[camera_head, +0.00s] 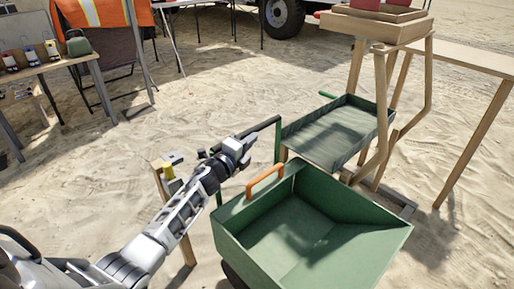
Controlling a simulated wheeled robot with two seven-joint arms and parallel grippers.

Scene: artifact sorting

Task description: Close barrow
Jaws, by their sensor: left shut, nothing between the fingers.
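The green barrow (345,250) stands in the lower middle, its open tray facing up and empty. An orange handle (265,181) sits on its back left rim. My left gripper (243,154) is shut and empty, above and to the left of the orange handle, apart from it as far as I can tell. A dark bar (263,125) with a green upright runs just behind the gripper; whether they touch is unclear. My right gripper is out of view.
A green-framed sieve tray (335,133) is behind the barrow beside a wooden stand (377,28). A wooden post (182,225) stands left of the barrow. A table with small items (40,64) is at the upper left. Open sand lies between.

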